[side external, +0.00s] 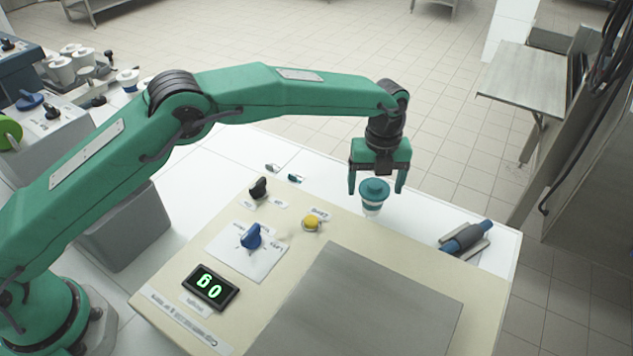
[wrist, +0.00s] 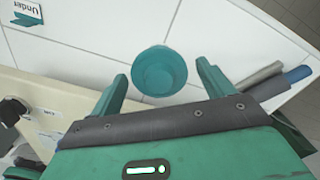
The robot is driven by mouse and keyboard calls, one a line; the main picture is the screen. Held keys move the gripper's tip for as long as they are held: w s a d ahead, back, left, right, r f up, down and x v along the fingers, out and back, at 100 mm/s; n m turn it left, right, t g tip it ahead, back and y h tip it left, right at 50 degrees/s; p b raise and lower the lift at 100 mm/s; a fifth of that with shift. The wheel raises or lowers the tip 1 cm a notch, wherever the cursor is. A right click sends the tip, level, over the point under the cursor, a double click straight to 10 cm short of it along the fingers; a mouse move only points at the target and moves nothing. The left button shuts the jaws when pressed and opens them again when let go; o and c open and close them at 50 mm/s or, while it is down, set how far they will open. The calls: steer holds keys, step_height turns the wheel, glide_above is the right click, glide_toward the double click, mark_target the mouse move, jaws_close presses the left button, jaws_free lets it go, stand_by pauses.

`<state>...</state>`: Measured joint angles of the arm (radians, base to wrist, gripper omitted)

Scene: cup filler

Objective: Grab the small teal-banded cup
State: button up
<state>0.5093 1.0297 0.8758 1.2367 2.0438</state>
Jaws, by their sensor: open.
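The small teal-banded cup (side external: 373,197) stands upright on the white table behind the cream panel in the side external view. It is white with a teal band and a teal top. In the wrist view the cup (wrist: 159,71) shows from above as a teal round, just beyond my fingertips. My gripper (side external: 378,190) points down over the cup, with one finger on each side of it. In the wrist view my gripper (wrist: 162,73) is open, its fingers left and right of the cup, with nothing held. A gap shows between each finger and the cup.
The cream panel (side external: 230,285) carries a blue knob (side external: 251,237), a yellow button (side external: 312,222), a black knob (side external: 259,188) and a lit display (side external: 210,287). A blue cylinder (side external: 467,237) lies in a holder right of the cup.

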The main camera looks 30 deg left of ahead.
mark_target(369, 209)
steer(key=shift+f, duration=1.85)
steer(key=c, duration=1.3)
